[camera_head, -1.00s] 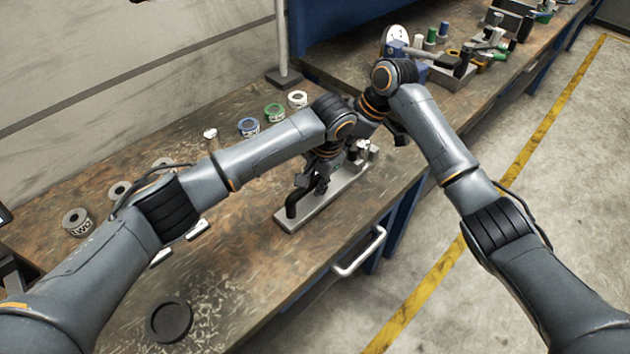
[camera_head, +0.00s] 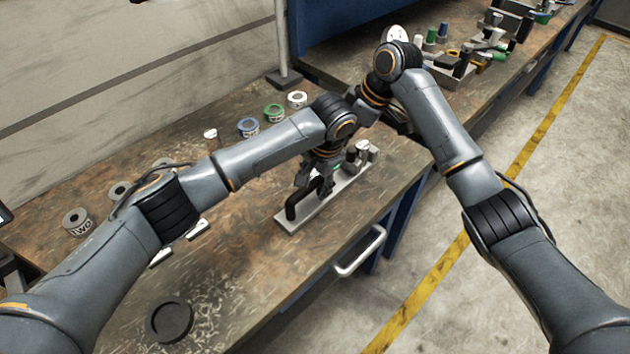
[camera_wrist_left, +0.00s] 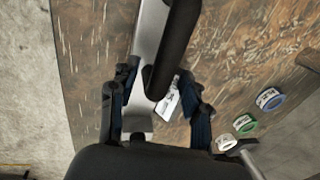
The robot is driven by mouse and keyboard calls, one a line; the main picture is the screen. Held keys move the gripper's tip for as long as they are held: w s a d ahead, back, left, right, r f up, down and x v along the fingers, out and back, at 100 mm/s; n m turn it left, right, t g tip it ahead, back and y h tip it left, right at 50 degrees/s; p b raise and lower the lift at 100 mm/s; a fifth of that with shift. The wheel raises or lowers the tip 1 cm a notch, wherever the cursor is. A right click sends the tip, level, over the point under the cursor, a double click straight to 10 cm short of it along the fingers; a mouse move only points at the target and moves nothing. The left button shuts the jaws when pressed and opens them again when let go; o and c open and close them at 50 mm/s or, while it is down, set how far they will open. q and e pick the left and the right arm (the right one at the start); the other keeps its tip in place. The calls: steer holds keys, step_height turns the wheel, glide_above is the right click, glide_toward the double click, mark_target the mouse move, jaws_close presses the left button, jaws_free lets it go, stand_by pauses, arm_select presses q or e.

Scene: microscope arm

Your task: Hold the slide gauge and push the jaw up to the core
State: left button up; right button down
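The slide gauge (camera_head: 296,221) is a long pale metal bar lying on the bench, with a black handle (camera_head: 291,205) at its near end and small metal posts (camera_head: 362,152) at its far end. My left gripper (camera_head: 318,188) is down over the bar. In the left wrist view its fingers (camera_wrist_left: 158,82) stand apart on either side of the black handle (camera_wrist_left: 172,55), with gaps visible. A white label (camera_wrist_left: 168,103) shows beside the handle. My right wrist is beyond the gauge's far end; its fingers are mostly hidden, and I cannot make out the jaw and core separately.
Tape rolls, blue (camera_head: 248,126), green (camera_head: 274,112) and white (camera_head: 297,99), stand behind the gauge. A grey roll (camera_head: 76,221) and a black round dish (camera_head: 169,321) are to the left. A drawer handle (camera_head: 360,252) juts from the bench front. Tools crowd the far bench.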

arm_select(q)
step_height(320, 180, up, 12)
steer(key=s+d, duration=0.1)
steer(key=shift+s+d, duration=0.3)
steer(key=shift+d, duration=0.05)
steer(key=shift+f, duration=0.2)
